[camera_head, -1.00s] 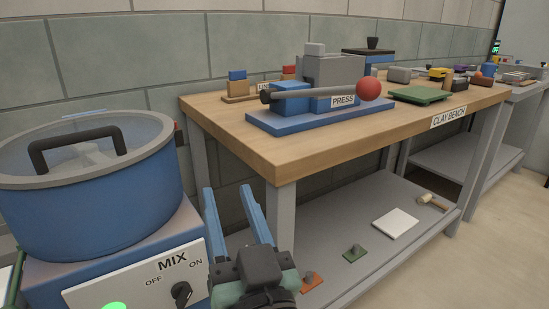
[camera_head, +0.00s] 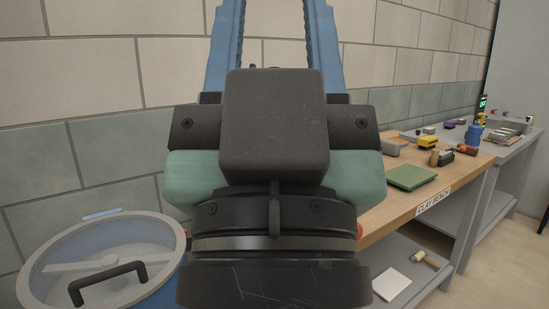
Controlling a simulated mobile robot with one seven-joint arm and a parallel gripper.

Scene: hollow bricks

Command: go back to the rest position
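My gripper (camera_head: 272,30) stands large in the middle of the head view, raised and pointing up. Its two blue fingers are spread apart with bare wall showing between them, and they hold nothing visible. The fingertips run out of the top of the picture. The gripper body hides the middle of the scene, including most of the near part of the clay bench (camera_head: 437,200).
The blue mixer with its clear lid (camera_head: 95,255) and dark handle is at lower left. On the bench are a green board (camera_head: 411,177), a yellow item (camera_head: 428,142) and other small things. A white slab (camera_head: 391,283) and a mallet (camera_head: 425,259) lie on the lower shelf.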

